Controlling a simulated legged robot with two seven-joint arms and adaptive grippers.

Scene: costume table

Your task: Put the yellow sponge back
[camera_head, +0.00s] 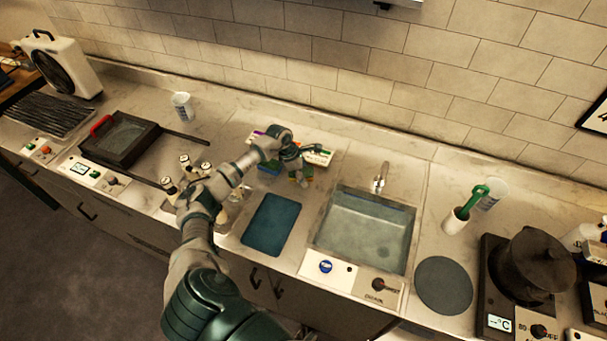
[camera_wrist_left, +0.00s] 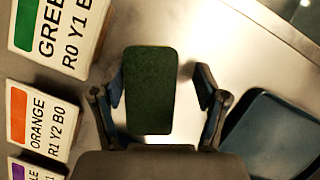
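A block with a dark green top face (camera_wrist_left: 148,90), which looks like the sponge's scouring side, lies between the fingers of my left gripper (camera_wrist_left: 160,82) in the left wrist view. No yellow side is clear in that view. In the head view my left gripper (camera_head: 302,172) reaches down at the back of the counter, left of the sink, and largely hides the block. My right gripper is not in view.
Colour cards stand beside the gripper, including a green card (camera_wrist_left: 62,28) and an orange card (camera_wrist_left: 38,122). A blue mat (camera_head: 272,225) lies in front. The sink (camera_head: 362,230) with its tap (camera_head: 380,178) is to the right. A cup holding a green-handled brush (camera_head: 457,220) stands further right.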

